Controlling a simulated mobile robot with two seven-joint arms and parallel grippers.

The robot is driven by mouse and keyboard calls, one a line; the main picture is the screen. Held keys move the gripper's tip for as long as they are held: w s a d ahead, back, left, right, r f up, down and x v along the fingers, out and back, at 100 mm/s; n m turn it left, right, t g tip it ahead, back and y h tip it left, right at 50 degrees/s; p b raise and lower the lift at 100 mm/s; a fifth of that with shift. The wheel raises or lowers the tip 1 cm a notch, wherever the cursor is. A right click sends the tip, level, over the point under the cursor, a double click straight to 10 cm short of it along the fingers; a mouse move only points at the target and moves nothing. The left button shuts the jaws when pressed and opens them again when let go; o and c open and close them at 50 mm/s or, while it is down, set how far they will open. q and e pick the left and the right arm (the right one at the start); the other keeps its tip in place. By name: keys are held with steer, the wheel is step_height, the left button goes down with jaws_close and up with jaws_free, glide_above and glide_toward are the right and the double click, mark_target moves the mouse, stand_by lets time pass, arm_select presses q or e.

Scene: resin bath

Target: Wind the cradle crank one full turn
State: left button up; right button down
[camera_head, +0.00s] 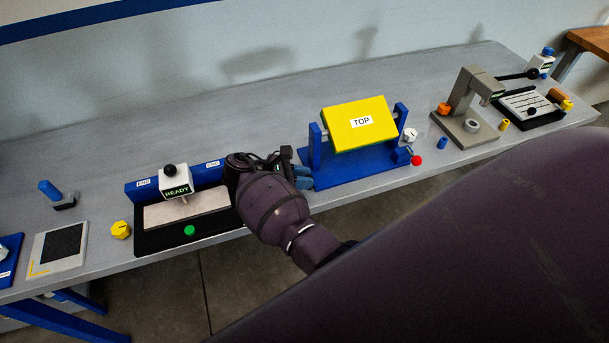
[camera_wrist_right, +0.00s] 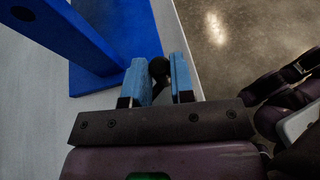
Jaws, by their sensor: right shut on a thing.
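The cradle is a blue stand (camera_head: 355,165) with two posts. A yellow block (camera_head: 360,124) marked TOP hangs between the posts, its face tilted. My right gripper (camera_head: 302,177) is low beside the cradle's left post. In the right wrist view its blue fingertips (camera_wrist_right: 164,85) are closed around a dark round knob (camera_wrist_right: 158,68), seemingly the crank's handle. The crank arm itself is hidden. The cradle's blue base (camera_wrist_right: 118,40) and a post (camera_wrist_right: 68,32) show there too. My left gripper is not in view.
A black tray with a white READY block (camera_head: 176,180) stands close left of my right gripper. A red ball (camera_head: 416,160) and a white knob (camera_head: 410,135) are at the cradle's right side. A grey press (camera_head: 468,105) stands farther right. The bench behind is clear.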

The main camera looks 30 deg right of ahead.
steer(key=shift+a+m+g, duration=0.1)
steer(key=shift+m+g, duration=0.2)
stand_by(0.4)
steer(key=c, duration=1)
jaws_free()
steer(key=shift+w+r, duration=0.1)
